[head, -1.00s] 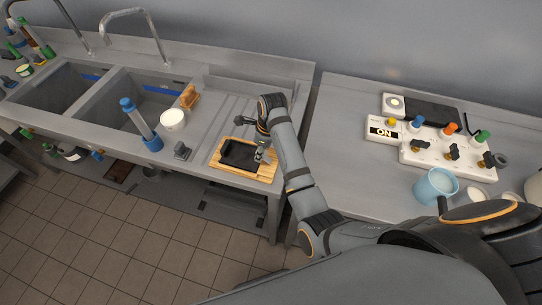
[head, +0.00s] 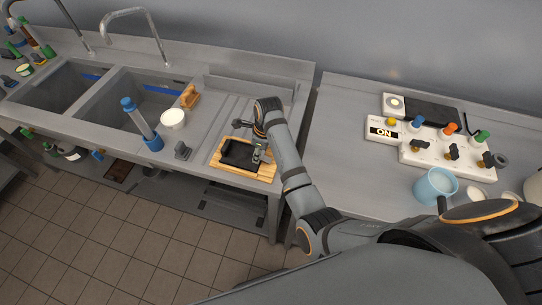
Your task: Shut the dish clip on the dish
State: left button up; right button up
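A black rectangular dish (head: 238,152) lies on a light wooden board (head: 227,171) near the front edge of the sink counter. My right gripper (head: 258,156) reaches down from above, over the right end of the dish. Its fingertips are small and overlap the dark dish, so I cannot tell whether they are open or shut, or touching anything. I cannot clearly make out the dish clip; it may be hidden at the gripper. My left gripper is not in view.
A small grey block-like object (head: 182,150) stands left of the board. A white tub (head: 173,119), a blue-capped bottle (head: 140,124) and a tan brush-like object (head: 190,96) are further left. A light blue cup (head: 436,186) and a control panel (head: 446,149) are on the right counter.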

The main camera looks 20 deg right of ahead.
jog(key=shift+w+a, duration=0.1)
jog(key=shift+a, duration=0.3)
jog(key=shift+w+a+f, duration=0.15)
jog(key=shift+w+f, duration=0.05)
jog(key=shift+f, duration=0.35)
jog(key=shift+s+f, duration=0.1)
jog(key=shift+f, duration=0.15)
jog(key=o, duration=0.8)
jog(key=shift+o, duration=1)
jog(key=shift+f, duration=0.1)
jog(key=shift+o, duration=0.3)
jog(key=shift+a+f, duration=0.1)
